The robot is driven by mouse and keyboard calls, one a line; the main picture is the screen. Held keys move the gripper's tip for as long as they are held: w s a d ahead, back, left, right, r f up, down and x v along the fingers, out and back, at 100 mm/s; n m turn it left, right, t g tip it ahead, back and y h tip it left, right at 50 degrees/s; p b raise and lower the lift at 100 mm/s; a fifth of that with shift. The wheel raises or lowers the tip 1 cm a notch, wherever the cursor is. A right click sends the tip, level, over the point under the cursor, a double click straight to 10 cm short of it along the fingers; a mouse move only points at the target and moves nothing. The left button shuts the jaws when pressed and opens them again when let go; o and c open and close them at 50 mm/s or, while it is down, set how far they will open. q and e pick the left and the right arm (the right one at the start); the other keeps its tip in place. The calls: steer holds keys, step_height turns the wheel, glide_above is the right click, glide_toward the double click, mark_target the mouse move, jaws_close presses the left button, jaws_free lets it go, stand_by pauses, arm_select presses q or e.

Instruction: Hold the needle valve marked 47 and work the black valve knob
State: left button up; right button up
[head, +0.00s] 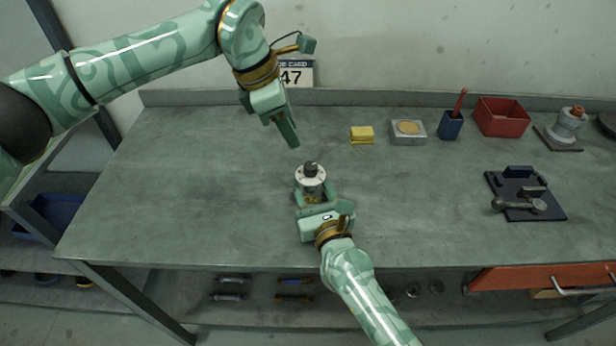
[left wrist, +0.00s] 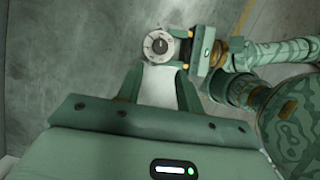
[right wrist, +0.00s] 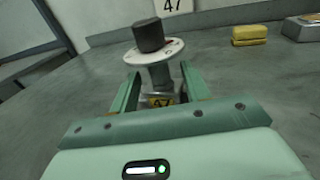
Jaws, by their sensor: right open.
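The needle valve (head: 311,178) stands upright on the bench, with a white round dial and a black knob (head: 310,168) on top. My right gripper (head: 312,190) is open, with one finger on each side of the body; finger contact cannot be made out. My left gripper (head: 292,143) is open and empty, above the bench, up and left of the valve. The left wrist view shows the knob (left wrist: 159,44) beyond its fingertips.
A wall sign marked 47 (head: 296,74) is behind the bench (head: 180,190). A yellow block (head: 361,134), grey box (head: 408,132), blue cup (head: 451,125), red bin (head: 502,116) and dark tray (head: 525,205) with metal parts are to the right. The bench left of the valve is clear.

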mark_target(307, 177)
steer(key=x, duration=0.4)
